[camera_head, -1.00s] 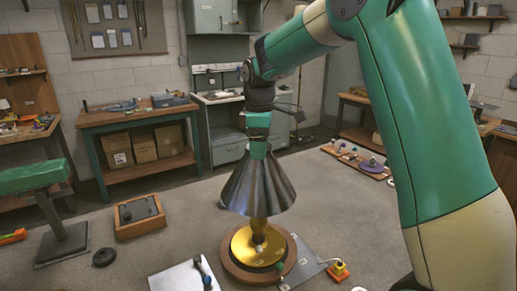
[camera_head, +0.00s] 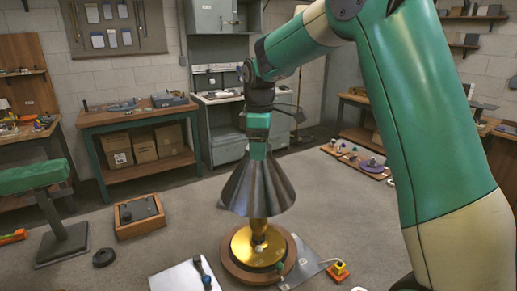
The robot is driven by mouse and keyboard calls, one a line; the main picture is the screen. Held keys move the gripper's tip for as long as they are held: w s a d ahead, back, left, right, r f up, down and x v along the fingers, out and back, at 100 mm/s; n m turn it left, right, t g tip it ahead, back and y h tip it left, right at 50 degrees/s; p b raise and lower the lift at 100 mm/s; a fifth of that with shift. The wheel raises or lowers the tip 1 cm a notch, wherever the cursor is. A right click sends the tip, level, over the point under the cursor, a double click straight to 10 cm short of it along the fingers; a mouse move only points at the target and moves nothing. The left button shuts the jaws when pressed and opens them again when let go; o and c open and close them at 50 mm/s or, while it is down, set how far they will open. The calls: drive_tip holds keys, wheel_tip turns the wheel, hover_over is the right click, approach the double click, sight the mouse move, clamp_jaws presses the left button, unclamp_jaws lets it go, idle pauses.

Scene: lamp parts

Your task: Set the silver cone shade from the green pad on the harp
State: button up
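The silver cone shade (camera_head: 258,190) is upright, wide end down, directly above the brass lamp base (camera_head: 257,246) on its round wooden foot. A short golden stem (camera_head: 259,228) shows below the shade's rim. The harp is not visible, and whether the shade touches it is hidden inside the cone. My gripper (camera_head: 258,152) points straight down at the shade's narrow top and appears shut on it; its fingertips are small in this view. A green pad (camera_head: 32,177) tops a dark stand at the left, with nothing on it.
A white board (camera_head: 180,277) with a dark tool lies left of the lamp base. A grey plate (camera_head: 310,262) and a yellow-and-orange block (camera_head: 338,270) are at its right. A wooden tray (camera_head: 139,216) and a black disc (camera_head: 104,257) are farther left.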

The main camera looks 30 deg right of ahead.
drive_tip(key=o, duration=0.4)
drive_tip(key=shift+o, duration=0.2)
wheel_tip(320, 180, up, 18)
drive_tip(key=shift+f+b, duration=0.25)
drive_tip(key=shift+b, duration=0.2)
drive_tip(key=s+a+f+m+y, duration=0.1)
drive_tip(key=s+a+f, duration=0.5)
drive_tip(key=s, duration=0.3)
drive_tip(key=s+a+f+m+y, duration=0.1)
drive_tip(key=s+a+f, duration=0.5)
drive_tip(key=s, duration=0.4)
drive_tip(key=s+a+f+m+y, duration=0.1)
drive_tip(key=s+a+f+y, duration=0.1)
drive_tip(key=s+a+f, duration=0.4)
drive_tip(key=s+a, duration=0.1)
drive_tip(key=s, duration=0.3)
drive_tip(key=shift+s, duration=0.25)
